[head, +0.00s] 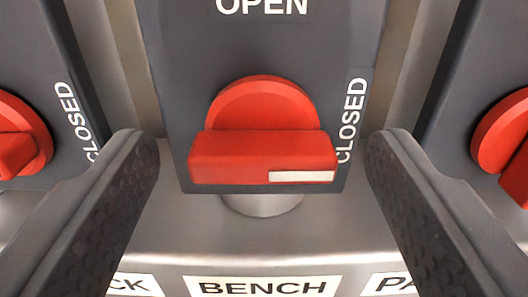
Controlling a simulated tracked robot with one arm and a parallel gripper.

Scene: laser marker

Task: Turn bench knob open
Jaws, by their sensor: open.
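The bench knob (262,150) is red, with a round base and a wide bar handle lying horizontally across it. A white stripe marks the right end of the bar, toward the word CLOSED at right. The word OPEN is above the knob on its dark grey plate (180,60). A BENCH label (262,286) is below. My gripper (262,160) is open, with one dark finger on each side of the knob. A gap shows between each finger and the bar, and neither appears to touch it.
Another red knob (18,140) is at the left edge and a third (502,140) at the right edge, both cut off. Each sits on its own dark plate. My fingers are close to the neighbouring plates. A metal surface (330,222) runs below the knobs.

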